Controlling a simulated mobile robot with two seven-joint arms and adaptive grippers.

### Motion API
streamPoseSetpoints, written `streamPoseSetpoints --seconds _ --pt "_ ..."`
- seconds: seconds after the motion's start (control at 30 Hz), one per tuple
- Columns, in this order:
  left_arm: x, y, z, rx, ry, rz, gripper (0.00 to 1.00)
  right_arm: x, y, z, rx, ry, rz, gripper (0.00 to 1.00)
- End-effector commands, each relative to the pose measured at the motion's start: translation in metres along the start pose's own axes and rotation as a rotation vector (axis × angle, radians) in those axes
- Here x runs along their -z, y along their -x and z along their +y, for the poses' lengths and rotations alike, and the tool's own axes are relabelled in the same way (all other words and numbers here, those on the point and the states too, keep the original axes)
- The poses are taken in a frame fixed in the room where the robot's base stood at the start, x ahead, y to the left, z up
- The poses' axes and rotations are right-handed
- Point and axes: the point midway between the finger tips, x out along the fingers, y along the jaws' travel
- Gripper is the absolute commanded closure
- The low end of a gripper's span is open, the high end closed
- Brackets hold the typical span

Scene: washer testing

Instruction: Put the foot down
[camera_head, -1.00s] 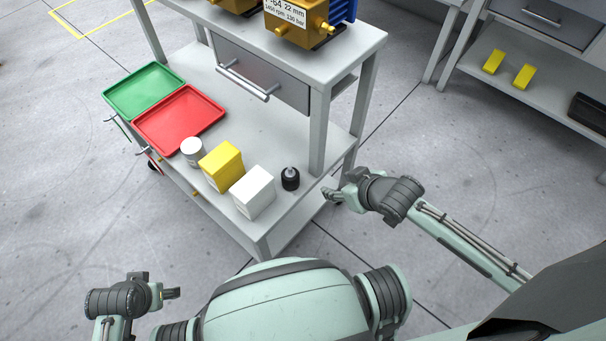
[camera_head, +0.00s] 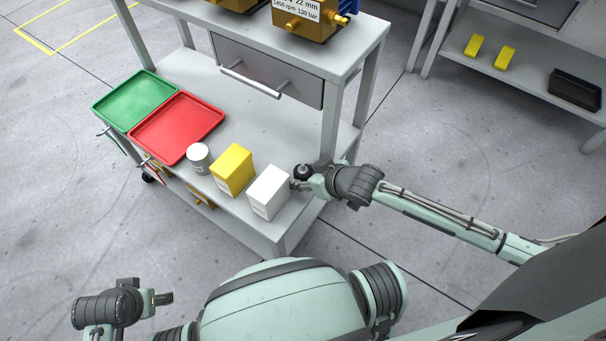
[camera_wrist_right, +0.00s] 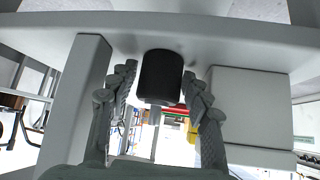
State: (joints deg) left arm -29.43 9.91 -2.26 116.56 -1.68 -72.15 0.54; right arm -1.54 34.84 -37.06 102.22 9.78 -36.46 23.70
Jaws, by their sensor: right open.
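In the right wrist view the black foot (camera_wrist_right: 160,77) is between the two spread fingers of my open right gripper (camera_wrist_right: 158,95), with a gap on each side. My left gripper (camera_head: 164,298) is low at the left, away from the cart; its finger gap cannot be made out.
A yellow box (camera_head: 232,169), a grey-white can (camera_head: 198,157), a red tray (camera_head: 178,127) and a green tray (camera_head: 135,100) are on the same shelf. A cart leg (camera_head: 331,125) rises close behind the foot. Another shelf unit with yellow blocks (camera_head: 504,58) stands at right.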

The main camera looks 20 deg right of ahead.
Motion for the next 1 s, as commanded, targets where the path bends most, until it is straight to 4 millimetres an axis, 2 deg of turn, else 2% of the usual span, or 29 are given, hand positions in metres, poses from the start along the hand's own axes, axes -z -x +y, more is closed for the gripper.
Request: streamPoseSetpoints --seconds 0.1,0.43,0.77,1.0 --pt "0.000 0.000 -0.001 0.001 0.000 0.000 0.42 0.000 0.000 0.000 0.000 0.000 0.000 0.54" --pt "0.001 -0.003 -0.002 0.003 -0.001 0.002 0.42 0.000 0.001 0.000 0.000 0.000 0.000 0.94" --pt "0.005 -0.002 -0.003 0.004 -0.003 0.009 0.42 0.003 0.004 0.000 0.000 0.000 0.002 0.95" --pt "0.007 -0.005 -0.001 -0.002 -0.004 0.015 0.42 0.025 0.024 0.001 -0.001 0.002 0.003 0.95"
